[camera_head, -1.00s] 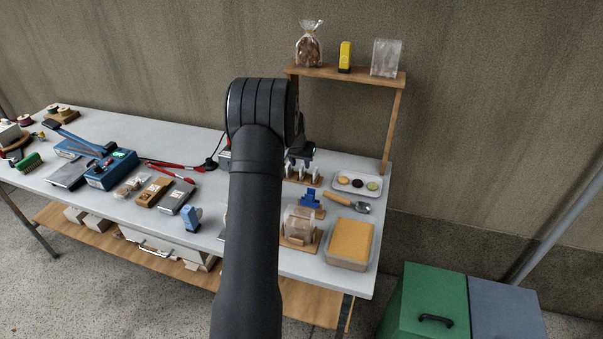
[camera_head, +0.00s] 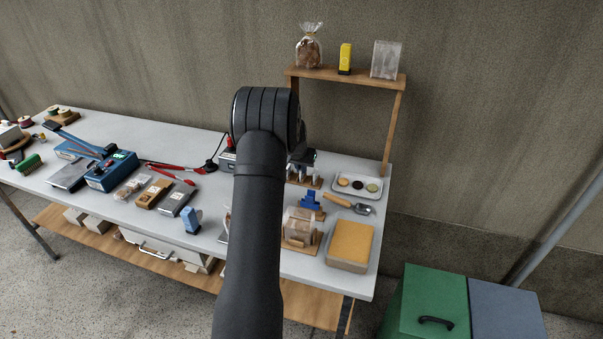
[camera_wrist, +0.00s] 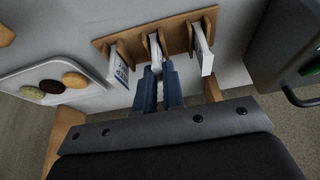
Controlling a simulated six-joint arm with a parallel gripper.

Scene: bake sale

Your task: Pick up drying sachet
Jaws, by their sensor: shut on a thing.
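A small wooden rack (camera_wrist: 133,38) holds 3 white sachets upright in the wrist view. My gripper (camera_wrist: 160,70) has its blue fingers closed on the middle drying sachet (camera_wrist: 155,46), which still stands among the rack's dividers. One sachet (camera_wrist: 121,64) with dark print stands to the left, and another (camera_wrist: 204,50) stands to the right; both are apart from the fingers. In the head view the rack (camera_head: 306,182) is partly hidden behind my arm, with my gripper (camera_head: 303,161) above it.
A white tray (camera_head: 349,194) with several biscuits lies right of the rack. A scoop (camera_head: 350,204), a blue clip (camera_head: 310,201) and a yellow-topped tub (camera_head: 350,243) are in front. A wooden shelf (camera_head: 345,75) on posts rises behind.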

